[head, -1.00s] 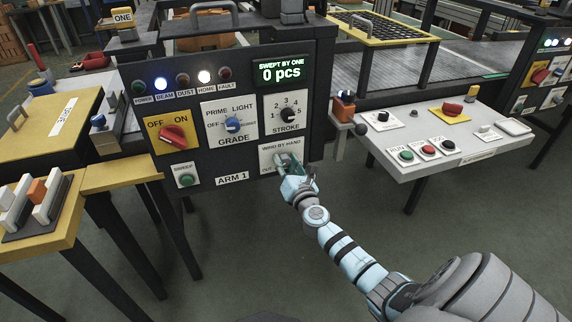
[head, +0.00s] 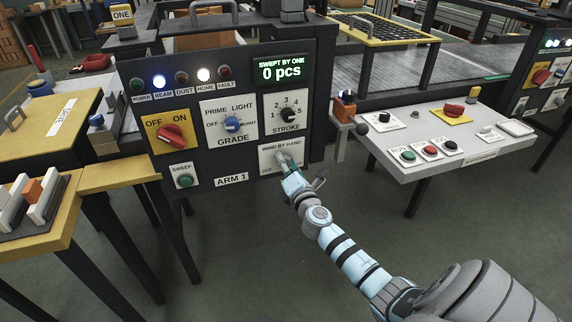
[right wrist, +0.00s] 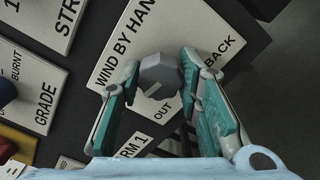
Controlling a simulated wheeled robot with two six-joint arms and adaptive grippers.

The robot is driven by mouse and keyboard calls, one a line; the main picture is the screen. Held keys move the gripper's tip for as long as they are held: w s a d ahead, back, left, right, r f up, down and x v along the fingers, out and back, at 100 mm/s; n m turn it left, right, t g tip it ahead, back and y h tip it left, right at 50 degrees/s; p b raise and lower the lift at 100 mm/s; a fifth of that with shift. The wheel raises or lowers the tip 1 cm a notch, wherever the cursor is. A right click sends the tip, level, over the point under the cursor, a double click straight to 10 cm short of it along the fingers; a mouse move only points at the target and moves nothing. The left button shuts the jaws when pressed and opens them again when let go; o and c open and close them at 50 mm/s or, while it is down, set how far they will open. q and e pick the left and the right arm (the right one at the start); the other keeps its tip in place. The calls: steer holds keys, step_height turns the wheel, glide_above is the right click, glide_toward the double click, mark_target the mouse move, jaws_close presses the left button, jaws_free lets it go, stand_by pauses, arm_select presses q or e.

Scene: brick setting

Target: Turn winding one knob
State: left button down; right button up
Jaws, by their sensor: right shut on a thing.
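The winding knob (right wrist: 160,75) is a grey faceted knob on the white WIND BY HAND plate (head: 270,155), at the lower right of the dark ARM 1 panel. In the right wrist view the plate (right wrist: 192,25) also carries the words OUT and BACK. My right gripper (right wrist: 158,72) has its two teal-padded fingers on either side of the knob and is shut on it. In the head view my right gripper (head: 284,165) covers the knob. My left gripper is not in view.
The STROKE dial (head: 287,115) is just above, and the GRADE knob (head: 232,124) and green SWEEP button (head: 185,181) are to the left. A white button console (head: 440,135) stands to the right. The floor below the panel is clear.

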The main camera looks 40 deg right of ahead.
steer(key=shift+f, duration=0.1)
steer(key=o, duration=1.1)
steer(key=shift+o, duration=0.2)
steer(key=v, duration=1.2)
